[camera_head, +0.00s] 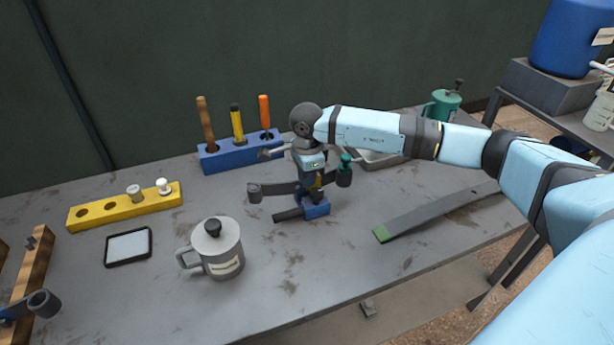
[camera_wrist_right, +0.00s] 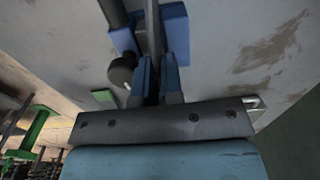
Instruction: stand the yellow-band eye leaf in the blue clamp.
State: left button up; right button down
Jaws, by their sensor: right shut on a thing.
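The blue clamp (camera_head: 316,210) stands mid-table with a dark bar (camera_head: 288,214) on its left. It also shows at the top of the right wrist view (camera_wrist_right: 177,35). My right gripper (camera_head: 314,172) points down just above it, shut on a dark eye leaf (camera_head: 278,189). The leaf lies level, on edge, with a rolled eye at each end; a small yellow mark shows near the fingers. In the right wrist view the leaf (camera_wrist_right: 153,28) runs between blue parts of the clamp. The fingers hide whether it is fully seated.
A grey lidded mug (camera_head: 219,248) stands front left of the clamp. A blue rack (camera_head: 225,156) with handled tools and a grey tray (camera_head: 375,161) are behind. A green-tipped flat leaf (camera_head: 430,212) lies to the right. A yellow block (camera_head: 120,208) and black-framed pad (camera_head: 128,247) are left.

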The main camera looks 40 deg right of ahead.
aim_at(307, 190)
jog(key=shift+f, duration=0.2)
dwell(0.6)
dwell(0.4)
jog(key=shift+f+b, duration=0.2)
jog(key=shift+b, duration=0.2)
jog(key=shift+f, duration=0.35)
jog(key=shift+f+b, duration=0.35)
jog(key=shift+b, duration=0.15)
jog(key=shift+f+b, duration=0.45)
jog(key=shift+f, duration=0.15)
dwell(0.4)
jog(key=c, duration=1.2)
grip_release()
jog(key=shift+o, duration=0.2)
jog(key=shift+f, duration=0.1)
